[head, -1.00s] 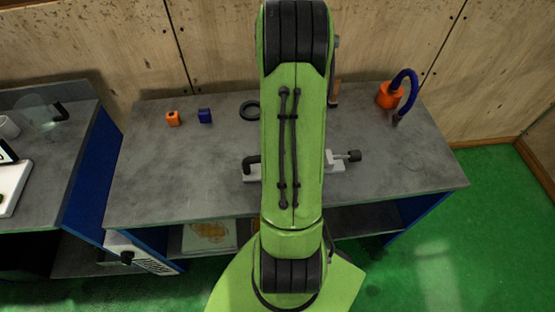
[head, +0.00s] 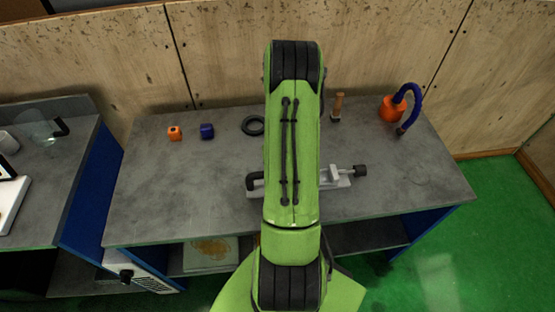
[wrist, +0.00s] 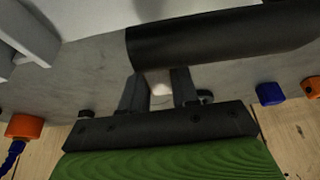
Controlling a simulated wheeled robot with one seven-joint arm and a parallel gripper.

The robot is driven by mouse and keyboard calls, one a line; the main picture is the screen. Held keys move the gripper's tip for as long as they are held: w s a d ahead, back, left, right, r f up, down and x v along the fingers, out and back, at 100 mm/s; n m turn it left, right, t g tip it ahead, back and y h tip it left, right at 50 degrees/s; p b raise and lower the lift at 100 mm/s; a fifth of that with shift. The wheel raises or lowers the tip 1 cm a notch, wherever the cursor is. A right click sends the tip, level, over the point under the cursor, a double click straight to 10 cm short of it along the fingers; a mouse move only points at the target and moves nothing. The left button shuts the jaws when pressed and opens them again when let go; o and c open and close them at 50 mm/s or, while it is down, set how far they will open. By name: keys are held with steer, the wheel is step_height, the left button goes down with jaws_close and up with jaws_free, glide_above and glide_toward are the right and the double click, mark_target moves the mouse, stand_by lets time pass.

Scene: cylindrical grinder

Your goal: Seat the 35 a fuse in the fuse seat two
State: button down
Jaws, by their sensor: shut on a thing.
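In the wrist view my gripper (wrist: 160,90) has its two dark fingers on either side of a small whitish piece (wrist: 160,89). The piece is probably the 35 A fuse; no marking on it can be read. The fingers are shut on it, and only a little of it shows. A thick black cylinder (wrist: 220,36) lies just beyond the fingertips; I cannot tell whether they touch. In the head view my arm hides the gripper and the piece. I cannot make out fuse seat two in either view.
A pale fixture (head: 340,180) with dark end parts stands on the grey bench (head: 160,200), partly behind my arm. An orange block (head: 174,133), a blue block (head: 207,131), a black ring (head: 253,125), a wooden-handled tool (head: 338,106) and an orange container (head: 391,108) with blue hose stand farther back.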

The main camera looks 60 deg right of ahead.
steer(key=c, duration=0.8)
jaws_free()
steer(key=shift+f, duration=0.1)
steer(key=shift+c, duration=0.2)
